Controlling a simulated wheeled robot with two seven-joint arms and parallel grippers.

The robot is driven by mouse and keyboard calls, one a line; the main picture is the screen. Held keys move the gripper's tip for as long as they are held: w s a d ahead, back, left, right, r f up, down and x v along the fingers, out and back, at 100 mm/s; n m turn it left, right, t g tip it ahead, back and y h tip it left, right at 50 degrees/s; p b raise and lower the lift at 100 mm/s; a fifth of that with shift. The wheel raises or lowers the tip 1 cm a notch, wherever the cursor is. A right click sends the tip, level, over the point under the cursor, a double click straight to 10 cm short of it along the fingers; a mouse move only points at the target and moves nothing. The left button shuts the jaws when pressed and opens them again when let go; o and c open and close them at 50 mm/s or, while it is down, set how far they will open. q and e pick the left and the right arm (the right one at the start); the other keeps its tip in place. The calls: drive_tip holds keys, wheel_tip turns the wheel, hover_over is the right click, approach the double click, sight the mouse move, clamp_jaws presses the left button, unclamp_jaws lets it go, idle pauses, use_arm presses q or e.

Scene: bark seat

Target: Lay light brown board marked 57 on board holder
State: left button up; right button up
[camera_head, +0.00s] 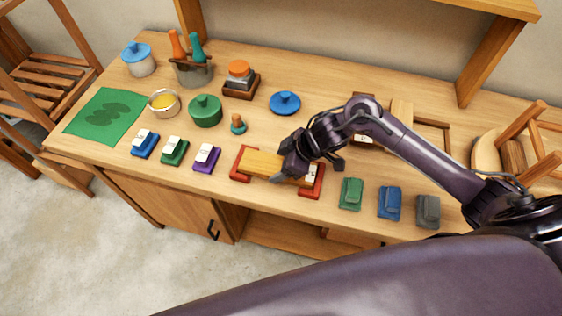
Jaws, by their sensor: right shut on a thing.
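My right gripper (292,174) reaches in from the right and is shut on a light brown board (262,164). The board lies across the red board holder (243,157), between its left and right end pieces. The right end piece (314,183) shows beside the gripper. The hand covers the middle and part of the right of the board. A pale label shows near the right end, too small to read. I cannot tell whether the board rests on the holder or hangs just above it. My left gripper is not in view.
Blue, green and purple blocks with white tags (206,156) stand left of the holder. Green, blue and grey blocks (389,202) stand right. A wooden frame (401,112) and a dark brown labelled piece (365,139) lie behind my arm. Pots and a green cloth (105,114) are at left.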

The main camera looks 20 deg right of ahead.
drive_tip(key=shift+p, duration=0.35)
drive_tip(key=shift+f, duration=0.25)
idle(0.7)
drive_tip(key=o, duration=1.4)
drive_tip(key=shift+o, duration=0.2)
wheel_tip(320, 180, up, 7)
drive_tip(key=p, duration=0.7)
drive_tip(key=shift+p, duration=0.4)
